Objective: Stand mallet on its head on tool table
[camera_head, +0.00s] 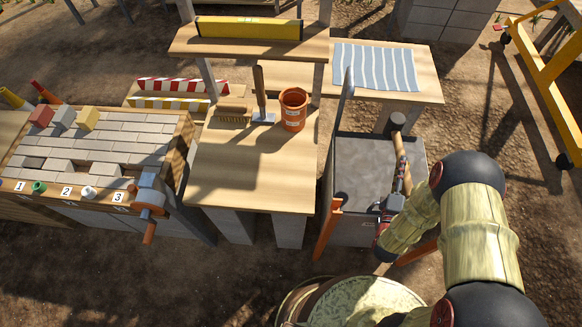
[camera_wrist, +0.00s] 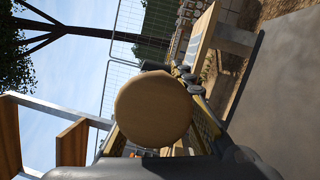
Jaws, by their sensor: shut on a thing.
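The mallet has a dark head (camera_head: 397,120) and a pale wooden handle (camera_head: 402,158). My gripper (camera_head: 401,188) is shut on the handle, with the head pointing away from me. In the head view the mallet lies over the dark-topped stand; I cannot tell whether they touch. In the wrist view the handle's round wooden end (camera_wrist: 152,107) fills the middle and hides most of the mallet. The wooden table (camera_head: 250,165), apparently the tool table, is left of my gripper. Its front and middle are bare.
A dark-handled tool (camera_head: 262,95) stands upright at the table's back, between a brush (camera_head: 232,113) and an orange bucket (camera_head: 293,110). A shelf with a yellow level (camera_head: 248,28) rises behind. The dark-topped stand (camera_head: 365,165) has a tall upright tool (camera_head: 343,100) at its left edge.

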